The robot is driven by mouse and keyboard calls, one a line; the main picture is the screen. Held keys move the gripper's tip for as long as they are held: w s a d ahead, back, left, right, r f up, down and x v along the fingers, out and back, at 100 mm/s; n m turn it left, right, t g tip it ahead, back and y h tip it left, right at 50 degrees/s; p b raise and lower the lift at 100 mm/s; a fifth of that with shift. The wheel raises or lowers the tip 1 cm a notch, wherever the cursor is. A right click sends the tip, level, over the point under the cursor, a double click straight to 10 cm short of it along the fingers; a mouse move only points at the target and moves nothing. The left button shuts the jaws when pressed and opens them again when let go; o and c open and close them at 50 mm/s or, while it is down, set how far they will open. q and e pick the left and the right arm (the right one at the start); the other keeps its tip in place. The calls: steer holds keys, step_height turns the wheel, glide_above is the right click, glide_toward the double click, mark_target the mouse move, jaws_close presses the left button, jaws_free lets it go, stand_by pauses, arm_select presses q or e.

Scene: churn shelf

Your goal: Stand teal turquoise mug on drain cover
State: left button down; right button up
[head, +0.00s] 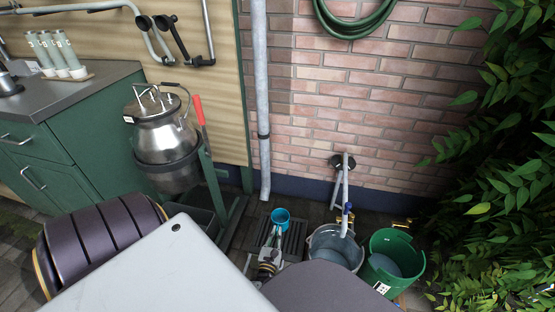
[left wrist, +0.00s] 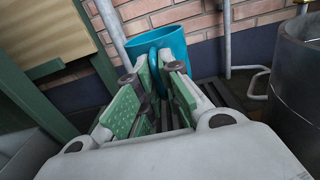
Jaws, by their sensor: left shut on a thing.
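The teal turquoise mug (head: 281,216) shows in the head view low in the middle, at the dark slatted drain cover (head: 295,240). In the left wrist view the mug (left wrist: 160,46) is upright, with its handle (left wrist: 150,72) toward my gripper. My left gripper (head: 273,242) is shut on the mug, its green-padded fingers (left wrist: 163,75) either side of the handle. Dark slats of the drain cover (left wrist: 213,93) show behind and below the fingers. The mug's base is hidden, so I cannot tell whether it touches the cover. My right gripper is not in view.
A grey metal bucket (head: 336,247) and a green bucket (head: 393,262) stand right of the drain cover. A grey downpipe (head: 262,110) ends behind it. A green stand holding a steel churn (head: 164,137) is at left. A brick wall (head: 330,90) closes the back.

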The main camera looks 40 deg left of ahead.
arm_select(q)
steer(key=shift+f, duration=0.1)
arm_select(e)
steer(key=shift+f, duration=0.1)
arm_select(q)
steer(key=shift+f+b, duration=2.75)
steer(key=shift+f, duration=0.55)
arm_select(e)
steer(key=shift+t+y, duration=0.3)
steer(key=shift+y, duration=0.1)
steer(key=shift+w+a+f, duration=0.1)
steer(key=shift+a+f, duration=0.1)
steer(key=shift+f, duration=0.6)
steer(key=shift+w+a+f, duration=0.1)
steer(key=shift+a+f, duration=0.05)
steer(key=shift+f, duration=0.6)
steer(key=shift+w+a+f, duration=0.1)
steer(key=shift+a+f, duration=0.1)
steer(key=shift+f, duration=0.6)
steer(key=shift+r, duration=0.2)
arm_select(q)
steer(key=shift+s+f, duration=0.1)
steer(key=shift+f, duration=0.25)
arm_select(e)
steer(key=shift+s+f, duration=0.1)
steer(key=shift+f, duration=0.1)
